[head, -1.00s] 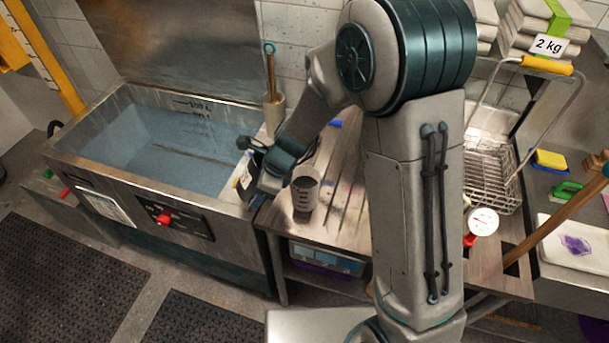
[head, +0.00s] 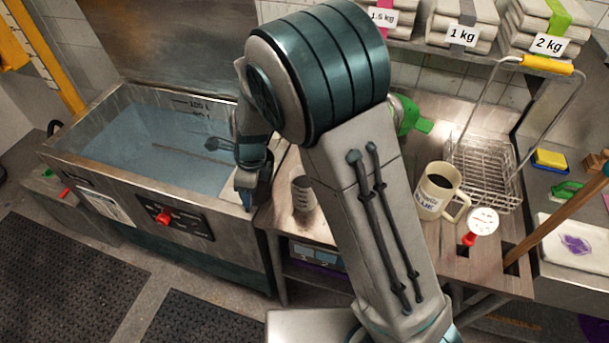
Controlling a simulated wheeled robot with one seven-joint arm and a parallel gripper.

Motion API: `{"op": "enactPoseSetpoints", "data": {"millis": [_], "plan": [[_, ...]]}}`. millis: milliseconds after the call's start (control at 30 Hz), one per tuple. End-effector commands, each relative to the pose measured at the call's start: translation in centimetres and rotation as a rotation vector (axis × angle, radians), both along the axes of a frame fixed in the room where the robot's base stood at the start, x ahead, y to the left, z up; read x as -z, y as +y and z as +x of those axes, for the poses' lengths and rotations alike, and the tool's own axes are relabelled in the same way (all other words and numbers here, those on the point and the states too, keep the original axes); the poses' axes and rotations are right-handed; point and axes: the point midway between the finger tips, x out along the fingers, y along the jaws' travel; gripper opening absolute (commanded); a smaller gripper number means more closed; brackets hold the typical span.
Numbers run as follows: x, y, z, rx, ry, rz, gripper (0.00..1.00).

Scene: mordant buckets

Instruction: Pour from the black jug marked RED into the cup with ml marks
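The cup with ml marks (head: 303,194) stands upright on the wooden slatted board, just right of the tank's edge. It looks grey with darker marks, and its right side is close behind my arm. My gripper (head: 249,190) is left of the cup, over the tank's right rim, apart from the cup. Its fingers are mostly hidden by my own wrist, so I cannot tell whether they are open or shut. I cannot make out the black jug marked RED; no label with that word is readable.
A steel tank (head: 66,157) of bluish water is at left. Stacked packs line the back shelf.

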Motion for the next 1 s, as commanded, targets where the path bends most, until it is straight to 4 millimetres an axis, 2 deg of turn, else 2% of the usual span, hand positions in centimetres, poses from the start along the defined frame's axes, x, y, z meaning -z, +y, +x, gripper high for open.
{"op": "enactPoseSetpoints", "data": {"millis": [500, 800, 1000], "plan": [[-1.1, 1.0, 0.2, 0.0, 0.015, -0.14, 0.0], [-5.0, 1.1, 0.3, 0.001, 0.013, -0.143, 0.0], [-6.8, 1.0, 0.2, 0.001, 0.016, -0.145, 0.0]]}}
